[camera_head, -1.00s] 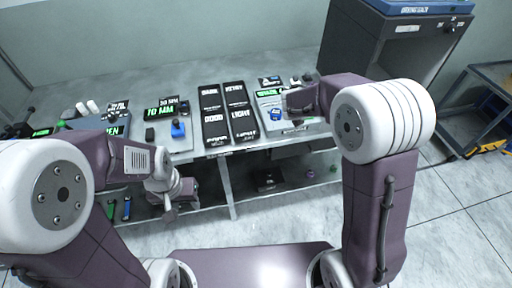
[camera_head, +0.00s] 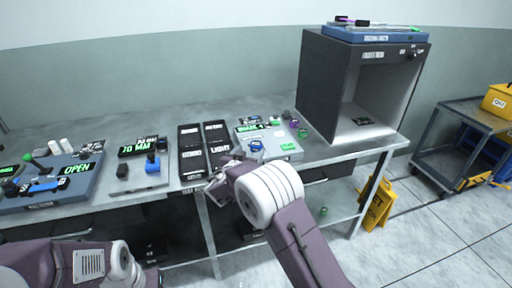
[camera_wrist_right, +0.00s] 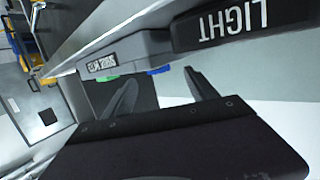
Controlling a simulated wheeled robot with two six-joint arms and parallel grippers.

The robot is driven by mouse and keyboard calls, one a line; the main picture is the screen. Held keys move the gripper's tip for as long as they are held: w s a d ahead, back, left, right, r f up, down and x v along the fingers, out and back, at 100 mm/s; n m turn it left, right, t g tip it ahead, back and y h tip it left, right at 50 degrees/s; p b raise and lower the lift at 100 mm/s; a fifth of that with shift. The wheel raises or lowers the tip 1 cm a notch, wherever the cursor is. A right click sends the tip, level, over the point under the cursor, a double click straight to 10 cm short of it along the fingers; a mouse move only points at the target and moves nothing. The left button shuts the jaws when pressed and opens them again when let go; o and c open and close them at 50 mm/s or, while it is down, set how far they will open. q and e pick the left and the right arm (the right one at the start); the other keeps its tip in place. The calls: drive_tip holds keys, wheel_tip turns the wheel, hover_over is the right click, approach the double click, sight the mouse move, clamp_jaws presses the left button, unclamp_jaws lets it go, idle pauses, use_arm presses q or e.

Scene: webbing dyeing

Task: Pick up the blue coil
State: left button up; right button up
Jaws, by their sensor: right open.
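A small blue piece (camera_head: 256,145), which may be the blue coil, lies on the grey shade device (camera_head: 284,150) on the bench; its shape is too small to be sure. My right gripper (camera_head: 214,183) is at the bench's front edge, below the LIGHT panel and left of the blue piece, apart from it. In the right wrist view the right gripper (camera_wrist_right: 160,95) has its two fingers spread with nothing between them. A blue patch (camera_wrist_right: 158,71) and a green patch (camera_wrist_right: 110,77) show beyond the fingers, partly hidden by a panel edge. My left gripper is out of view.
Small purple (camera_head: 294,123) and green (camera_head: 302,133) pieces stand right of the shade device. Dark label panels (camera_head: 191,150) stand left of it. A large open cabinet (camera_head: 318,85) stands at the bench's right. A yellow floor sign (camera_head: 376,205) and a cart (camera_head: 455,130) are farther right.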

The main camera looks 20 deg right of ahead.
sight(256, 143)
drive_tip(key=shift+w+d+r, duration=0.1)
drive_tip(key=shift+w+d, duration=0.15)
drive_tip(key=shift+w, duration=0.05)
drive_tip(key=p+x, duration=0.1)
drive_tip(key=x, duration=0.3)
drive_tip(key=shift+s+d, duration=0.1)
drive_tip(key=shift+d, duration=0.1)
drive_tip(key=shift+c, duration=0.4)
clamp_jaws()
drive_tip(key=shift+r, duration=0.1)
